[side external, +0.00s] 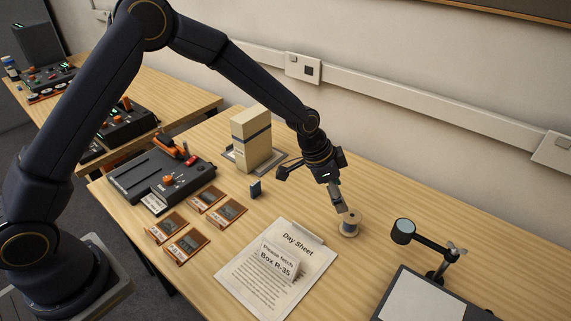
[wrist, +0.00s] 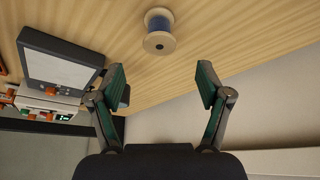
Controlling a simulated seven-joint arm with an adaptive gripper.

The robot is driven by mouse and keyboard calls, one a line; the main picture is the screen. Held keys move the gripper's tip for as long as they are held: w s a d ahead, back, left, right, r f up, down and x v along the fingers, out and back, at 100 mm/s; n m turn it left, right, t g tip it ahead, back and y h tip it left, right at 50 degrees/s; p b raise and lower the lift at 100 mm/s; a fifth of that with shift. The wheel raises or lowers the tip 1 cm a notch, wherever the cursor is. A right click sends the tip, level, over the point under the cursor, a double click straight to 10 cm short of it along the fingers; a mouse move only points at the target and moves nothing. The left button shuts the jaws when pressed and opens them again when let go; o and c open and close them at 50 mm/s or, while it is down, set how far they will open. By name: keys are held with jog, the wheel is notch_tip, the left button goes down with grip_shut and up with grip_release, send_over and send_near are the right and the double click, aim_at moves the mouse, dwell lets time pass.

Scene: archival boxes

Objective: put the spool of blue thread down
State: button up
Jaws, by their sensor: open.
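The spool of blue thread (wrist: 159,32) stands upright on the wooden table, with pale flanges and blue thread wound between them. In the side external view the spool (side external: 349,223) is right of the printed sheet, and its blue thread is hard to make out. My gripper (wrist: 160,80) is open and empty in the wrist view, its two green-padded fingers spread wide. The spool lies beyond the fingertips, not between them. In the side external view my gripper (side external: 318,190) is close beside the spool, with one finger near its top; I cannot tell whether they touch.
A Day Sheet (side external: 285,272) with a note on it lies left of the spool. A lamp-like device (side external: 403,231) stands to the right, behind a dark-framed panel (side external: 425,297). A tall beige box (side external: 251,138) and a dark control console (side external: 160,178) stand farther left.

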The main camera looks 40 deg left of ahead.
jog(key=s+a+r+n+t+y, duration=0.1)
jog(key=s+a+r+n, duration=0.1)
jog(key=s+a+r, duration=0.55)
jog(key=s+a+r+n+y, duration=0.15)
jog(key=a+r, duration=0.35)
jog(key=r, duration=0.5)
jog(key=s+a+r+n, duration=0.1)
jog(key=s+a+n, duration=0.1)
jog(key=s, duration=0.5)
jog(key=s+a+r+n+t, duration=0.1)
jog(key=s+a+r+n, duration=0.1)
jog(key=s+a, duration=0.2)
jog(key=s+a+r+n+y, duration=0.1)
jog(key=s+a+n, duration=0.1)
jog(key=s, duration=0.8)
jog(key=shift+a+r, duration=0.25)
jog(key=shift+a, duration=0.15)
